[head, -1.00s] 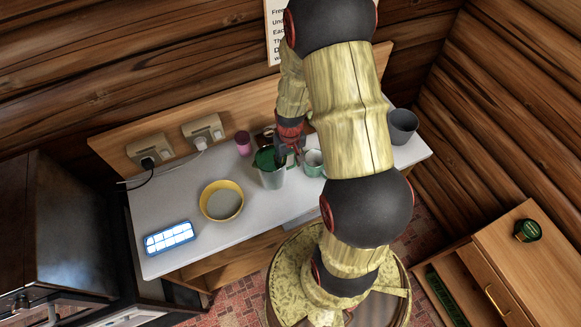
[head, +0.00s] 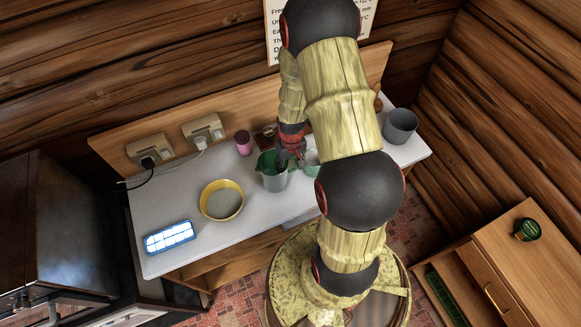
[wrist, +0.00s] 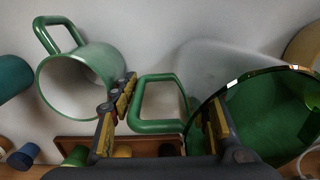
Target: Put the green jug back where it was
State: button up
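The green jug (head: 273,178) stands on the white counter, with a green inside and a greyish lower body. In the wrist view, the jug (wrist: 275,115) is at the right and its green handle (wrist: 155,126) points left. My gripper (head: 288,160) is at the jug's right side in the head view. In the wrist view, my gripper (wrist: 168,105) is open, its fingers apart. The handle shows between them, and the right finger overlaps the jug's rim. I cannot tell whether the fingers touch the jug.
A pale green mug (head: 312,160) stands just right, partly hidden by my arm; its handle shows in the wrist view. A yellow bowl (head: 222,200), pink cup (head: 243,142), grey cup (head: 400,126) and blue-framed device (head: 169,238) are on the counter (head: 180,205).

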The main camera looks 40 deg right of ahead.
jog(key=shift+r, duration=0.1)
notch_tip(320, 180, up, 12)
jog(key=w+a+r+n+t, duration=0.1)
jog(key=a+r, duration=0.4)
jog(key=r, duration=0.6)
jog(key=s+a+r+t, duration=0.1)
jog(key=s+a+r, duration=0.2)
jog(key=r, duration=0.3)
jog(key=s+a+r+n+t, duration=0.1)
jog(key=s+a+r+t, duration=0.1)
jog(key=s+a+r, duration=0.2)
jog(key=s+a+r+n+t, duration=0.1)
jog(key=s+a+r, duration=0.3)
jog(key=a+r, duration=0.2)
jog(key=shift+s+a+r, duration=0.1)
jog(key=shift+s+r, duration=0.05)
jog(key=shift+r, duration=0.5)
jog(key=shift+s+r, duration=0.1)
jog(key=shift+r, duration=0.55)
jog(key=shift+f, duration=0.1)
notch_tip(320, 180, down, 18)
jog(key=b, duration=1.8)
